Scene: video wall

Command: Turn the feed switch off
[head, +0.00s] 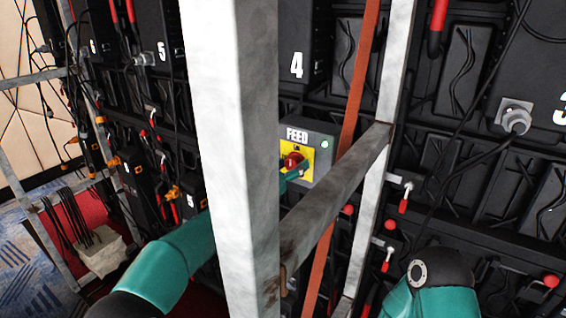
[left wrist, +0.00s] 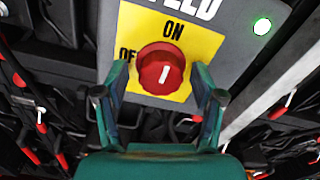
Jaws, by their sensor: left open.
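The feed switch is a red round knob (left wrist: 160,70) on a yellow plate (left wrist: 205,45) marked ON at the top and OFF at the left, partly covered. The knob's white mark points up, roughly towards ON. The grey FEED box (head: 322,170) shows in the head view behind the metal frame, and its green light (left wrist: 262,26) is lit. My left gripper (head: 294,170) is at the knob. In the left wrist view the left gripper (left wrist: 160,76) is open, one finger on each side of the knob, with visible gaps. My right gripper is out of view.
A pale metal upright (head: 235,150) stands in front of my left forearm and hides part of it. A slanting metal brace (head: 335,190) and an orange strap (head: 358,85) pass close beside the box. Black cables hang on the panels around.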

